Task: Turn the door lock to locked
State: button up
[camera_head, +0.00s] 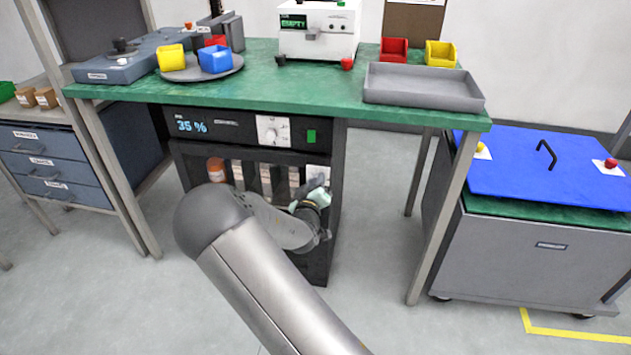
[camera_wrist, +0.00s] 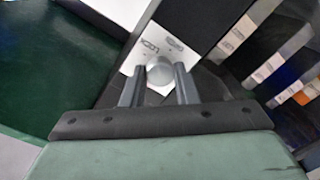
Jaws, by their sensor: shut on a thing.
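The door lock is a round grey knob (camera_wrist: 159,70) on a white plate (camera_wrist: 178,25) with printed words, one reading like "LOCK". In the wrist view my gripper (camera_wrist: 158,80) has one finger on each side of the knob and is shut on it. The knob's turned position cannot be read clearly. In the head view my gripper (camera_head: 318,194) is at the right side of the dark cabinet (camera_head: 342,165) under the bench. It hides the knob there, and only part of the white plate (camera_head: 319,172) shows above it.
The cabinet front has a "35 %" display (camera_head: 191,126), a white dial (camera_head: 272,132) and a green button (camera_head: 311,136). The green bench (camera_head: 270,90) overhangs it, with a leg (camera_head: 445,215) to the right. A blue-topped cart (camera_head: 540,165) stands at the right. Open floor lies between.

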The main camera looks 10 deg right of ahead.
jog(key=shift+n+p, duration=1.05)
jog(key=shift+n, duration=2.95)
jog(key=o, duration=1)
jog(key=p+v, duration=0.2)
jog(key=v, duration=1.5)
jog(key=shift+a+p, duration=0.25)
jog(key=shift+p, duration=0.05)
jog(key=shift+s, duration=0.15)
